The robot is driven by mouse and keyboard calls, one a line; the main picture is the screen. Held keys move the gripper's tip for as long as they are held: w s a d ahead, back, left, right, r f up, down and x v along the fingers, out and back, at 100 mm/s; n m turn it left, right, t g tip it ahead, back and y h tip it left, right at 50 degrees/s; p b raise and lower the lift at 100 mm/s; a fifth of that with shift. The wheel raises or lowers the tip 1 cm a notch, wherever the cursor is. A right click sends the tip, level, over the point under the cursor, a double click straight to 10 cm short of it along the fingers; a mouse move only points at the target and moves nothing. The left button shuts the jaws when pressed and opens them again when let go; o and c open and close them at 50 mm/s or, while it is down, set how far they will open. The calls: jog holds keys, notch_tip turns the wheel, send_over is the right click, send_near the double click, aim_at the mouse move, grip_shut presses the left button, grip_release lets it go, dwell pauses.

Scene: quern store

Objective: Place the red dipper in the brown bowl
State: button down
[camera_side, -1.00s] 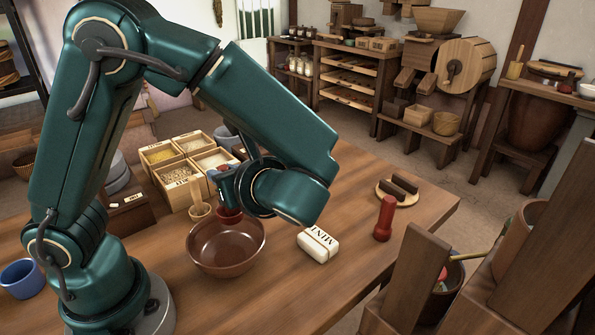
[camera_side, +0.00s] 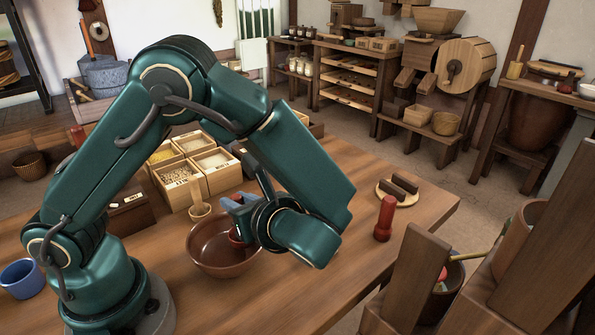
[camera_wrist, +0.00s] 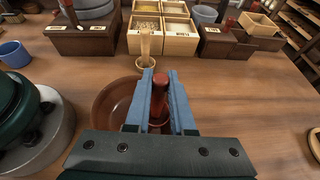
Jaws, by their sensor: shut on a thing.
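The brown bowl (camera_side: 207,262) stands on the table in front of my arm; in the wrist view its rim (camera_wrist: 104,112) shows to the left of and beyond the jaws. My gripper (camera_side: 238,212) is over the right side of the bowl. In the wrist view its two blue-grey fingers (camera_wrist: 160,90) are shut on the red dipper (camera_wrist: 160,80). The dipper's red cup (camera_side: 237,238) shows low under the fingers, over or inside the bowl's right part. I cannot tell whether it touches the bowl.
A small wooden cup with a stick (camera_side: 199,209) stands behind the bowl, near several grain boxes (camera_side: 180,190). A blue cup (camera_side: 21,279) is at left. A red pestle-like object (camera_side: 384,219) and a board with dark bars (camera_side: 398,188) are at right. The front table is clear.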

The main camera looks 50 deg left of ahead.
jog(key=shift+f, duration=0.4)
jog(key=c, duration=0.8)
grip_release()
jog(key=shift+o, duration=0.2)
